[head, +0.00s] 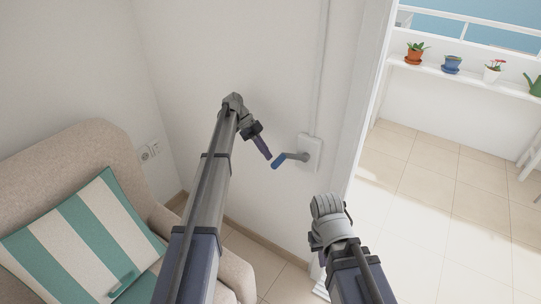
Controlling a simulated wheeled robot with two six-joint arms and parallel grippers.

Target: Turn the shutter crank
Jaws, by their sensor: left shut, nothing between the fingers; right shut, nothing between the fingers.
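The shutter crank (291,157) is on the white wall, a grey arm coming out of a pale wall plate (311,150). Its blue handle (278,161) points to the left and a little down. My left gripper (266,154) is shut and empty, its tip just left of and above the blue handle. A small gap seems to show between them, but I cannot tell the depth. My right arm's wrist (328,215) is in front of the wall, below and right of the crank. The fingers of my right gripper are hidden behind it.
A beige armchair (75,150) with a green-striped cushion (75,240) stands at the left. A white door frame (360,95) is right of the crank. Beyond it are open tiled floor (440,210) and a shelf (470,77) with several pots.

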